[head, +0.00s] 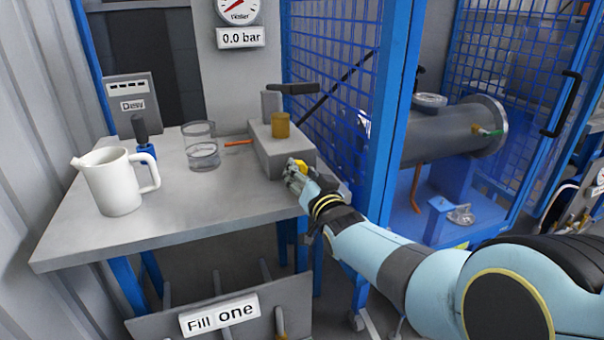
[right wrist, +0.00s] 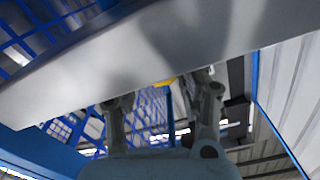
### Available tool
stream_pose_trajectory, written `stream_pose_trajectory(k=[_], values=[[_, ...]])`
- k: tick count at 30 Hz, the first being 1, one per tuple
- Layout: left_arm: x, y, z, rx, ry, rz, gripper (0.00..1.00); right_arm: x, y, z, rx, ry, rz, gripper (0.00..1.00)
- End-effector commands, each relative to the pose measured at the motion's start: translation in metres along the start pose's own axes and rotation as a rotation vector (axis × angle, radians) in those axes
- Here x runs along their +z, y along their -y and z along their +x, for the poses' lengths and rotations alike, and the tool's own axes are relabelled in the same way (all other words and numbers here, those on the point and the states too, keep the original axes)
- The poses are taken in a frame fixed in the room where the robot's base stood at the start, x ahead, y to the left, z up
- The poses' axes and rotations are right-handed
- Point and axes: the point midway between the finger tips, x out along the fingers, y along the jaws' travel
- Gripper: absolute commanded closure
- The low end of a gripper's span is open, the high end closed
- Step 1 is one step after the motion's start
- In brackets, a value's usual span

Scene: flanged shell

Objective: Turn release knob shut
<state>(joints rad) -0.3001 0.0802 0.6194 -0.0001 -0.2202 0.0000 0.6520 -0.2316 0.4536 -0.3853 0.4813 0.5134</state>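A small yellow knob (head: 299,164), which looks like the release knob, sits at the front of the grey pump block (head: 283,153) on the bench. My right gripper (head: 293,174) is right at the knob and hides part of it. In the right wrist view, a sliver of yellow knob (right wrist: 165,82) shows between my right gripper's spread fingers (right wrist: 163,88), with gaps on both sides. A large grey surface covers the rest of the knob there. Whether a fingertip touches the knob cannot be told. My left gripper is in neither view.
A brass cylinder (head: 281,125) and a black-handled lever (head: 293,89) stand on the block. A blue mesh fence (head: 335,84) stands close on the right.

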Motion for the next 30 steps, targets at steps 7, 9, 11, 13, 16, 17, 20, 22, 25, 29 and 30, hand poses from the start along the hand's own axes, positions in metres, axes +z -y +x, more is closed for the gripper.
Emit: stream_pose_trajectory(k=[7,9,11,13,16,17,20,22,25,29,30], values=[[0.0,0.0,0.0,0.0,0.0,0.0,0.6,0.0006,-0.0004,-0.0003,0.001,0.001,-0.001,0.36],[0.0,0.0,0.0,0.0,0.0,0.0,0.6,0.0004,-0.0003,-0.0002,0.001,0.001,-0.001,0.36],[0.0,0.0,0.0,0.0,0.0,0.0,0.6,0.0003,-0.0003,-0.0002,0.0,0.001,-0.001,0.36],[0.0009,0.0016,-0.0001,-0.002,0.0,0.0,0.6,0.0002,-0.0002,-0.0001,0.0,0.001,-0.001,0.36],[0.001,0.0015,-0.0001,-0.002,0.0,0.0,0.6,0.0002,-0.0001,-0.0001,0.0,0.0,-0.001,0.36],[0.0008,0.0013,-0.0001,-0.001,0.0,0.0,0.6,0.0001,-0.0001,-0.0001,0.0,0.0,-0.001,0.36],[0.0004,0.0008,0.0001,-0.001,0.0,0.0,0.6,0.0002,0.0001,0.0,0.0,0.0,-0.02,0.36],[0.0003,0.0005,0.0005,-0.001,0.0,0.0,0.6,0.0004,0.0002,-0.0001,0.0,0.0,-0.06,0.36],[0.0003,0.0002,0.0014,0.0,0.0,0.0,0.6,0.0009,0.0007,-0.0002,0.001,0.001,-0.161,0.36],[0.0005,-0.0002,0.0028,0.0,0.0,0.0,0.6,0.0008,0.0017,0.0,0.0,0.0,-0.333,0.36],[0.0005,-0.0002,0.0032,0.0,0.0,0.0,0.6,0.0009,0.002,0.0,0.0,0.0,-0.384,0.36]])
